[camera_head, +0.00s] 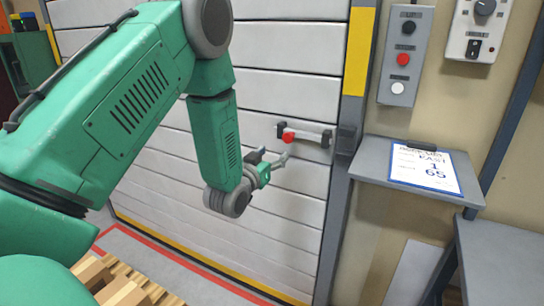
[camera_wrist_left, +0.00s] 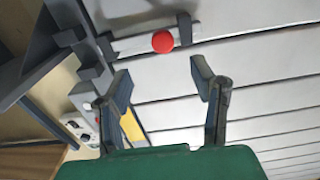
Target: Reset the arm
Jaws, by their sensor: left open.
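My left gripper (camera_head: 273,157) is open in front of the white slatted door (camera_head: 285,85) in the head view, at the end of my green arm. Its two spread fingers also show in the left wrist view (camera_wrist_left: 160,79), with nothing between them. A grey door handle with a red button (camera_head: 289,138) is just beyond and above the fingertips. The same red button (camera_wrist_left: 162,42) shows past the fingers in the left wrist view. The gripper appears apart from the handle. My right gripper is not in view.
A grey shelf (camera_head: 374,174) with a printed sheet (camera_head: 424,168) juts out right of the door. A button box (camera_head: 405,55) and a switch box (camera_head: 479,28) are on the wall. A grey surface (camera_head: 510,262) stands lower right. Wooden slats (camera_head: 125,291) lie lower left.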

